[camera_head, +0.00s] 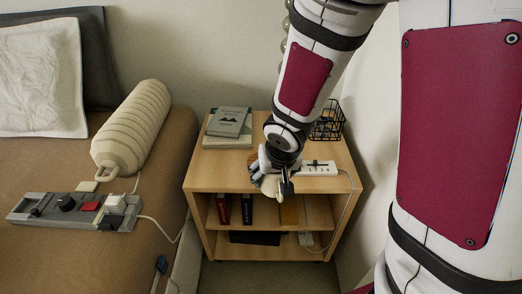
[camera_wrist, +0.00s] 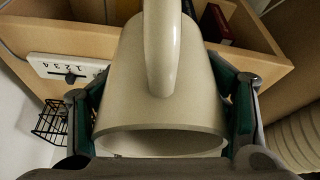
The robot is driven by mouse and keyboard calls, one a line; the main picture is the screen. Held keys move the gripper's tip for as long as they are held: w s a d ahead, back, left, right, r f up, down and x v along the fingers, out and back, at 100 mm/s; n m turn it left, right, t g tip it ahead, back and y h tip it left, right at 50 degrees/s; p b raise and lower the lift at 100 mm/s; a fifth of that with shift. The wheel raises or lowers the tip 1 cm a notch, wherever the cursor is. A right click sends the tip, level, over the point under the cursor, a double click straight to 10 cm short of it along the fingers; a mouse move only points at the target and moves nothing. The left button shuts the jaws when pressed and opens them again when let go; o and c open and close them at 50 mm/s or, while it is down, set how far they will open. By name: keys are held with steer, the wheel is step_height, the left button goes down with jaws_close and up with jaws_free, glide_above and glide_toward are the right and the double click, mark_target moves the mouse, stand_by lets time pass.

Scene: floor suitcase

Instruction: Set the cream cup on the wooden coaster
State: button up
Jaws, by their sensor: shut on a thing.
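The cream cup (camera_wrist: 128,75) fills the middle of the wrist view, with its handle towards the top and its open rim towards my palm. My gripper (camera_wrist: 165,105) is shut on the cup, one finger on each side of its body. In the head view my gripper (camera_head: 271,183) is at the front part of the small wooden shelf unit, and a little of the cup (camera_head: 270,187) shows below the fingers. I cannot tell how high it is above the top. A small brown edge (camera_head: 252,158) shows behind my gripper; it may be the wooden coaster, mostly hidden by my arm.
Books (camera_head: 228,125) lie at the back left of the shelf unit (camera_head: 213,176). A white switch panel (camera_head: 318,168) with a cable lies at the right, and a black wire basket (camera_head: 328,122) stands behind it. A bed with a bolster (camera_head: 135,125) and a grey control box (camera_head: 75,210) is left.

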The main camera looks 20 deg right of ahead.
steer(key=w+p, duration=0.1)
steer(key=w, duration=0.4)
steer(key=w+d+f, duration=0.1)
steer(key=w, duration=0.4)
steer(key=w+p, duration=0.1)
steer(key=w, duration=0.4)
steer(key=shift+d+f+p, duration=0.25)
steer(key=shift+p, duration=0.1)
steer(key=shift+f+b, duration=0.95)
steer(key=shift+f, duration=0.75)
steer(key=shift+f, duration=0.1)
steer(key=o, duration=1.5)
steer(key=shift+s, duration=0.1)
steer(key=p+v, duration=0.4)
steer(key=v, duration=0.8)
steer(key=shift+p, duration=0.3)
